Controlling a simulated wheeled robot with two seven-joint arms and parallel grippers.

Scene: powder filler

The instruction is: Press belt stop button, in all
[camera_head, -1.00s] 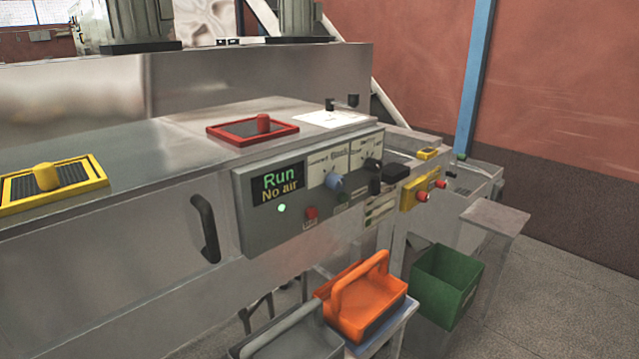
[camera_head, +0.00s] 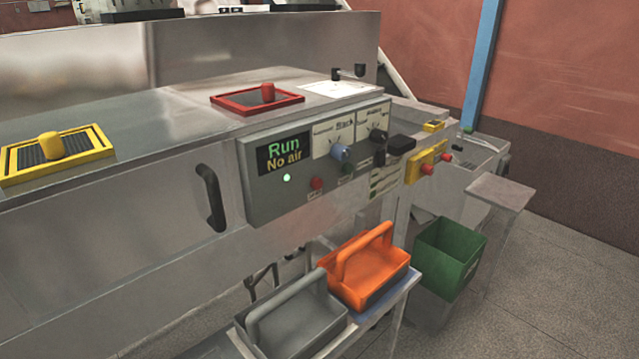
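A grey control panel (camera_head: 270,204) is on the front of the steel machine, with a display (camera_head: 283,154) reading "Run / No air" and a lit green light (camera_head: 287,178). Below its labels are a red button (camera_head: 317,183), a dark green button (camera_head: 347,168), a blue-grey knob (camera_head: 339,152) and a black knob (camera_head: 378,136). The labels are too small to tell which is the belt stop button. Neither of my grippers is in view.
An orange tote (camera_head: 375,274) and a grey tote (camera_head: 303,325) stand on a low bench below the panel. A green bin (camera_head: 450,258) is to the right. A black door handle (camera_head: 211,198) sticks out left of the panel. Floor at the right is clear.

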